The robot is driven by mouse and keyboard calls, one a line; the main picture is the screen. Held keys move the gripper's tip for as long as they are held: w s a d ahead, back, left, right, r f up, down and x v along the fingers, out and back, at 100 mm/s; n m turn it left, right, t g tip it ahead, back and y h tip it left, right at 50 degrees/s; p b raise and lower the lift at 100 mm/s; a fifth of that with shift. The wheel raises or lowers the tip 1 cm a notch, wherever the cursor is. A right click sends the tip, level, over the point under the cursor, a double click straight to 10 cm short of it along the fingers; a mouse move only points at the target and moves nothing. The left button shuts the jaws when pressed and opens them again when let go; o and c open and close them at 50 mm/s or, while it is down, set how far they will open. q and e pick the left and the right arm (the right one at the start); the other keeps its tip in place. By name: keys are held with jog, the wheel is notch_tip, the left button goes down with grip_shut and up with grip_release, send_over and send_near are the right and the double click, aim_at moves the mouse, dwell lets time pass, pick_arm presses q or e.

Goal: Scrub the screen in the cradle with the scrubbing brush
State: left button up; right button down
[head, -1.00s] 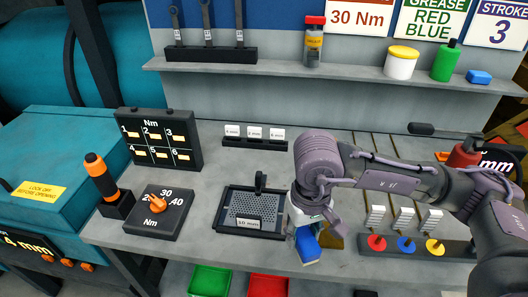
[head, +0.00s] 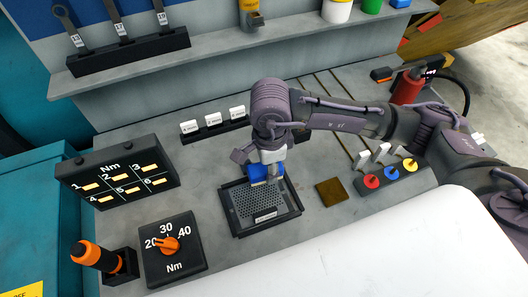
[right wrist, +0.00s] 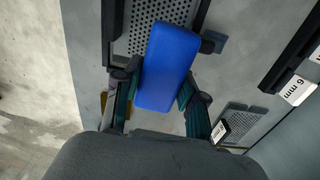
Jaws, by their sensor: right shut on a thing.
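The grey perforated screen (head: 250,203) lies in a black-framed cradle (head: 237,229) on the bench, with a white label at its front edge. My right gripper (head: 271,170) is shut on the blue scrubbing brush (head: 256,178), over the back right part of the screen. In the right wrist view the brush (right wrist: 168,65) sits between both fingers and overlaps the perforated screen (right wrist: 150,22). I cannot tell whether the brush touches the screen. The gripper and brush hide the cradle's back edge. My left gripper is not in view.
A torque dial (head: 172,248) and an orange-handled tool (head: 97,256) stand left of the cradle. A row of white-labelled blocks (head: 213,120) is behind it. A brass-coloured square (head: 330,192) and red, blue and yellow knobs (head: 391,173) lie to the right.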

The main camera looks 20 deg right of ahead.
aim_at(262, 177)
jog(key=shift+a+r+m, duration=0.25)
jog(key=shift+r+m, duration=0.1)
jog(key=shift+m, duration=0.55)
jog(key=shift+a+m+p, duration=0.2)
jog(key=shift+m+p, duration=0.2)
jog(key=shift+p, duration=0.05)
jog(key=shift+w+a+f+m, duration=0.1)
jog(key=shift+w+a+m, duration=0.1)
jog(key=shift+m, duration=0.1)
jog(key=shift+a+f, duration=0.15)
jog(key=shift+f, duration=0.5)
jog(key=shift+f+b, duration=0.35)
jog(key=shift+b, duration=0.05)
notch_tip(262, 177, down, 3)
jog(key=shift+r+b, duration=0.2)
jog(key=shift+b, duration=0.4)
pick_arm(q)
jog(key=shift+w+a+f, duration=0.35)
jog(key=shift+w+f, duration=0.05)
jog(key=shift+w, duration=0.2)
pick_arm(e)
jog(key=shift+f, duration=0.8)
